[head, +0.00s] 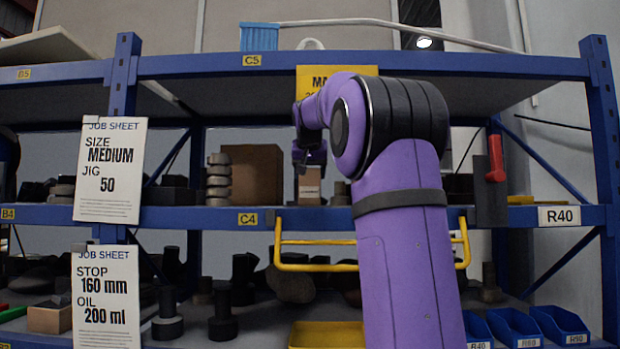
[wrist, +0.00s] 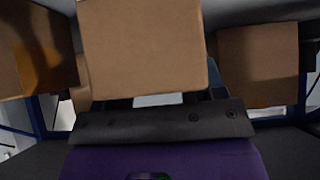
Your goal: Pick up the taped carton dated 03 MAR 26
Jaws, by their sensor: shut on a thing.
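A small brown carton (head: 309,186) is at the middle shelf of the blue rack in the head view, right below my gripper (head: 309,158). My gripper is shut on this carton. In the wrist view the held carton (wrist: 145,50) fills the upper middle, above my dark gripper body (wrist: 160,122). No date or tape can be read on its visible face. A larger brown carton (head: 254,174) stands to its left in the head view. The wrist view shows brown cartons at left (wrist: 32,50) and right (wrist: 258,62). My fingertips are largely hidden.
Stacked round parts (head: 218,178) stand left of the larger carton. A yellow rail frame (head: 300,256) hangs below the shelf edge (head: 190,217). A red-handled tool (head: 495,158) is at right. The upper shelf (head: 400,65) lies above my gripper.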

